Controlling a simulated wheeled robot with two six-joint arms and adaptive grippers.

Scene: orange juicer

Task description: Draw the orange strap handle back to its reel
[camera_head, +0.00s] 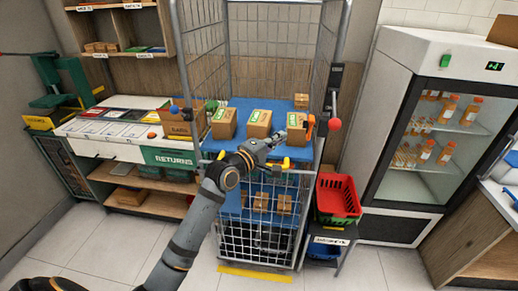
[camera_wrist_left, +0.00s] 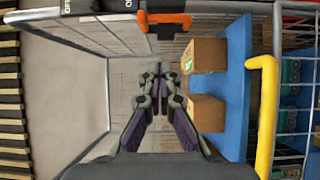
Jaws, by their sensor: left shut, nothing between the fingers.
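The orange strap handle (camera_head: 310,127) shows at the right side of the roll cage, beside a small carton. In the left wrist view an orange handle (camera_wrist_left: 166,18) lies at the top edge, above my fingertips and apart from them. A black unit (camera_head: 336,76) on the cage's right post may be the reel; I cannot tell for sure. My left gripper (camera_head: 277,139) is in front of the cage's blue shelf, left of the handle. In the left wrist view its fingers (camera_wrist_left: 160,72) are closed together with nothing between them. My right gripper is not in view.
Several cartons (camera_head: 258,123) stand on the blue shelf (camera_head: 280,108) of the wire cage (camera_head: 230,240). A yellow latch (camera_wrist_left: 262,110) is close to my wrist. A red ball knob (camera_head: 334,124), red basket (camera_head: 338,198) and fridge (camera_head: 430,120) are to the right.

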